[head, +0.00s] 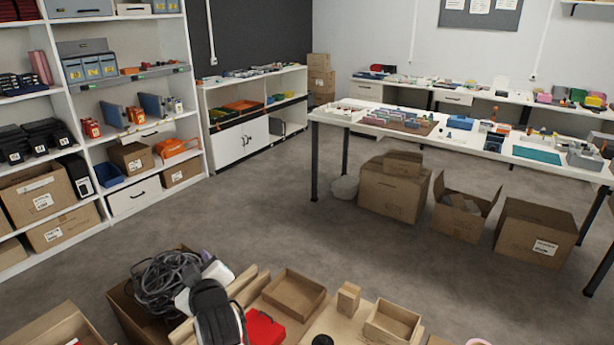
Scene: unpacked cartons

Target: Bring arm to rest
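My gripper is not in view, and I cannot make out my arm for certain in the head view. A dark, rounded item with a pale edge (217,312) shows at the bottom, left of the middle; I cannot tell what it is. It stands in front of an open carton holding a bundle of grey cables (168,282).
Small open boxes (294,294) and a red item (263,328) crowd the bottom edge. Shelves (92,130) stand left, a low cabinet (229,147) behind. A white table (470,134) at right has cartons (395,190) beneath. The grey floor (300,235) between is clear.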

